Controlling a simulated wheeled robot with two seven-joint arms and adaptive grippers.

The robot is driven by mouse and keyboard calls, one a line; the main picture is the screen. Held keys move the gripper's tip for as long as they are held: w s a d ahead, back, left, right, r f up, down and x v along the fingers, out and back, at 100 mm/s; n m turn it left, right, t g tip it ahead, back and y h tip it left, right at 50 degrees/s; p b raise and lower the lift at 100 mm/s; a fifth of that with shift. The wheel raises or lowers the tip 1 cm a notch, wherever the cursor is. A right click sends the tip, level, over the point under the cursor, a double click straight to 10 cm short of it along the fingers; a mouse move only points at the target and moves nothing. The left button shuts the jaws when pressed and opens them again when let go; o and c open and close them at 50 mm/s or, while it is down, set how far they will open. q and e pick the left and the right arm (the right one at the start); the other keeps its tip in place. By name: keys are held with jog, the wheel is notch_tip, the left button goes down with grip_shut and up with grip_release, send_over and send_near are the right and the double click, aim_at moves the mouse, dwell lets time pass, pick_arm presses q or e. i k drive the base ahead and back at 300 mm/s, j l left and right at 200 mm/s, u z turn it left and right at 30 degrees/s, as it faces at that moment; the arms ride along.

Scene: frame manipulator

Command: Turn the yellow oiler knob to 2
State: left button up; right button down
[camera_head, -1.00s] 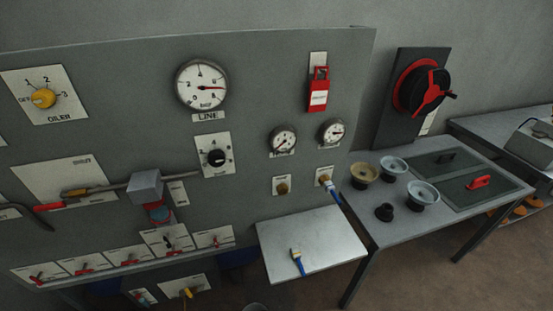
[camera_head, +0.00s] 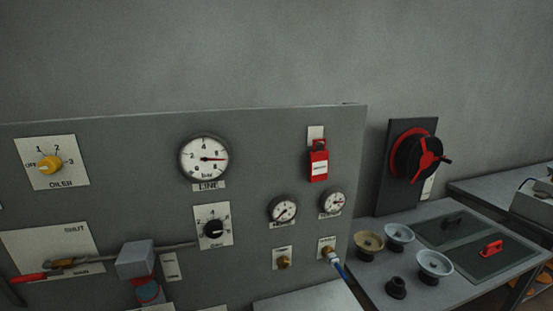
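The yellow oiler knob (camera_head: 49,164) sits on a white square plate (camera_head: 68,178) at the upper left of the grey panel. The plate is marked OFF, 1, 2 and 3 around the knob, with OILER below. The knob's pointer seems to face the OFF side at the left, but it is too small to be sure. Neither of my grippers is in the head view, and nothing touches the knob.
The grey panel (camera_head: 120,215) carries a line gauge (camera_head: 204,158), a black selector knob (camera_head: 212,229), a red lockout tag (camera_head: 318,163) and a red-handled lever (camera_head: 28,278). A table (camera_head: 455,285) with several cups stands at the right. The space before the oiler plate looks clear.

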aim_at(50, 165)
jog(key=u, duration=1.45)
